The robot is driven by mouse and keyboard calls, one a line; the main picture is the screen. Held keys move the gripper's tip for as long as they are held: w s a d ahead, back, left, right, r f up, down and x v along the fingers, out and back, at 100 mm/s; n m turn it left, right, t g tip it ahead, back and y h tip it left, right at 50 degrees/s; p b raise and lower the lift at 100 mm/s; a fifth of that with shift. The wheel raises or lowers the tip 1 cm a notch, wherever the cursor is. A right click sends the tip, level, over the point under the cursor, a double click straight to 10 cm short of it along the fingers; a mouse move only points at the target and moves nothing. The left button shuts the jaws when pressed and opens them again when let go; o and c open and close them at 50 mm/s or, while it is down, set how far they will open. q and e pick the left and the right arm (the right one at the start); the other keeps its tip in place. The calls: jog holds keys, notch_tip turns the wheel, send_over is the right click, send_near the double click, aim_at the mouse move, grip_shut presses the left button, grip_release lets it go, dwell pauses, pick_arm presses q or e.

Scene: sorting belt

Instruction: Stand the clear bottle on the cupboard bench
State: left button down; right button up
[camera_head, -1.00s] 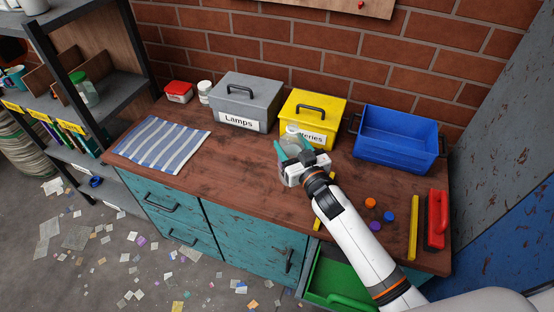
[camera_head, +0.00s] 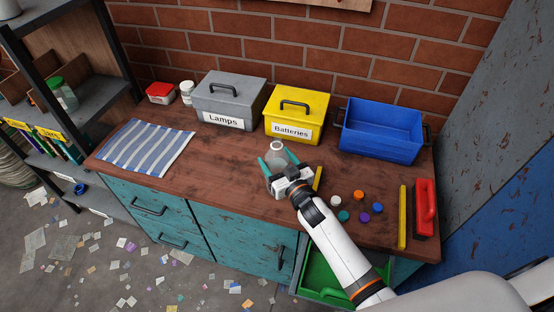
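The clear bottle (camera_head: 277,150), with a whitish top, is upright over the wooden cupboard bench (camera_head: 225,172), in front of the yellow box. My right gripper (camera_head: 276,160) has its teal fingers on both sides of the bottle and appears shut on it. The gripper body hides the bottle's lower part, so I cannot tell whether its base touches the bench. My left gripper is not in view.
A yellow Batteries box (camera_head: 297,115), a grey Lamps box (camera_head: 228,102) and a blue bin (camera_head: 381,132) line the back. A striped cloth (camera_head: 147,148) lies left. Several coloured caps (camera_head: 358,195), a yellow bar (camera_head: 403,217) and a red tool (camera_head: 424,208) lie right. A green drawer (camera_head: 325,272) is open below.

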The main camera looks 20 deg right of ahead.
jog(key=shift+o, duration=0.8)
jog(key=shift+r, duration=0.1)
jog(key=shift+s, duration=0.1)
jog(key=s+d+b, duration=0.1)
jog(key=s+d, duration=0.1)
jog(key=s, duration=0.9)
jog(key=shift+s, duration=0.3)
